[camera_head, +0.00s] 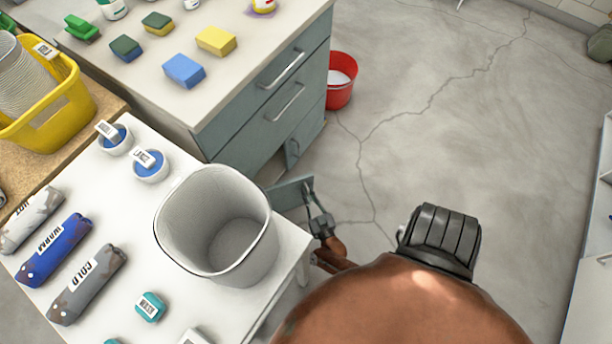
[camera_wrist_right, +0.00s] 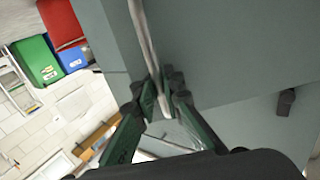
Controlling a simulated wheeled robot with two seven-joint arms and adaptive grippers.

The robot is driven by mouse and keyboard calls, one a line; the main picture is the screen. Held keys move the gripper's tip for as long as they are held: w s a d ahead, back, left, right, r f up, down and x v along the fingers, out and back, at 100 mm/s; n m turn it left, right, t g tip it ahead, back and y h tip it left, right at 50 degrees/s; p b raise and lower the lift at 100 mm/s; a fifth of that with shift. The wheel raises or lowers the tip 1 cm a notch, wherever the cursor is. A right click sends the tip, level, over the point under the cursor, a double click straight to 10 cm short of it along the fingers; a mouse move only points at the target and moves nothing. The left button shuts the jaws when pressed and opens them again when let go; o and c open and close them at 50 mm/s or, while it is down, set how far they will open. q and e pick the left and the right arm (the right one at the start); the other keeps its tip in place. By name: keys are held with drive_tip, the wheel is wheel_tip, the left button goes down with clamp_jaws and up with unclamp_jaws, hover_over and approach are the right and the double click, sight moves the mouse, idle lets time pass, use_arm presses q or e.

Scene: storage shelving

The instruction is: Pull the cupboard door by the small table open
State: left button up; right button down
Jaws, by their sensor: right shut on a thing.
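The grey-blue cupboard (camera_head: 230,130) has drawers with bar handles. A small cupboard door (camera_head: 290,193) shows low beside the white table (camera_head: 292,243), standing out from the cupboard front; the bin and table hide part of it. My right gripper (camera_head: 311,190) is at the door's outer end. In the right wrist view my right gripper (camera_wrist_right: 165,92) is shut on a slim metal bar handle (camera_wrist_right: 144,35), which runs along a grey-blue panel (camera_wrist_right: 230,50). My left gripper is not in view.
A white bin (camera_head: 215,225), cleaning tubs and packs stand on the small table close to my right arm. A red bucket (camera_head: 341,82) stands on the floor beyond the cupboard. The cracked floor (camera_head: 430,110) to the right is clear.

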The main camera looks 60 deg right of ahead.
drive_tip(key=shift+s+a, duration=0.4)
drive_tip(key=shift+a, duration=0.05)
drive_tip(key=c, duration=2.3)
unclamp_jaws()
drive_tip(key=shift+c, duration=0.2)
drive_tip(key=shift+d, duration=0.1)
